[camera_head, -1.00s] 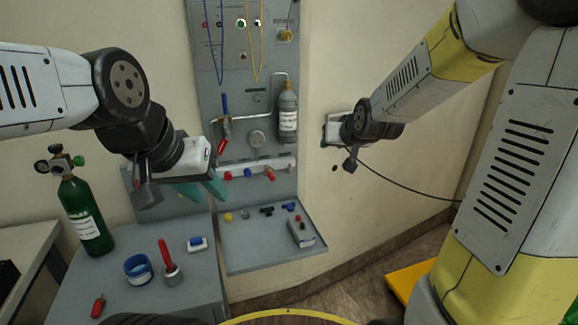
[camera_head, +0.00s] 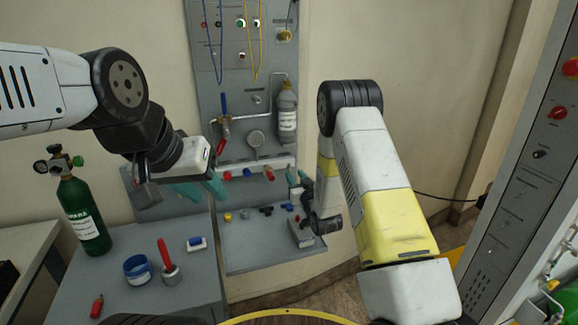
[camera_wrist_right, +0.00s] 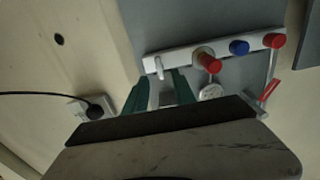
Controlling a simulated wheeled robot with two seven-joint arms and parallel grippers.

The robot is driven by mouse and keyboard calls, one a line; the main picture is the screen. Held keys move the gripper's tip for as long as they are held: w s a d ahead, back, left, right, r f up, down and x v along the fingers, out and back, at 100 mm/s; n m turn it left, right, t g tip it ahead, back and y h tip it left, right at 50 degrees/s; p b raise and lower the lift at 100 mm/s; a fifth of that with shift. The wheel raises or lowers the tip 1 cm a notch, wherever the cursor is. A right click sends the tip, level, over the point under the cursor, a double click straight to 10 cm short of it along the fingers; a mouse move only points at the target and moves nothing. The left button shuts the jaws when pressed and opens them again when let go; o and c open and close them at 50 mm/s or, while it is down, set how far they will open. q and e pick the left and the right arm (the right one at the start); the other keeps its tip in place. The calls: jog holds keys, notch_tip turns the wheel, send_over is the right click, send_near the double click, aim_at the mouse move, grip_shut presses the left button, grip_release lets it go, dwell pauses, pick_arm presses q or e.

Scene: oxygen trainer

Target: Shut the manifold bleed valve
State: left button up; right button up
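The white manifold bar (camera_head: 258,168) runs across the lower wall panel, with red and blue knobs along it. The right wrist view shows the manifold (camera_wrist_right: 226,50) upside down, with a red knob (camera_wrist_right: 274,40), a blue knob (camera_wrist_right: 238,47), another red knob (camera_wrist_right: 210,63) and a small pale lever-like fitting (camera_wrist_right: 159,68) at its end. I cannot read which is the bleed valve. My right gripper (camera_head: 297,180) is open and empty at the manifold's right end; in its wrist view the fingers (camera_wrist_right: 160,85) point towards the small fitting, apparently without touching. My left gripper (camera_head: 203,190) is open and empty, left of the manifold.
A grey bottle (camera_head: 287,110) and a gauge (camera_head: 256,139) sit above the manifold. A shelf (camera_head: 250,258) with small parts lies below. A green cylinder (camera_head: 82,215) stands on the left table. A wall socket with a black plug (camera_wrist_right: 95,108) is near my right gripper.

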aim_at(290, 168)
jog(key=x, duration=0.6)
jog(key=shift+w+a, duration=0.1)
jog(key=shift+w, duration=0.3)
grip_shut()
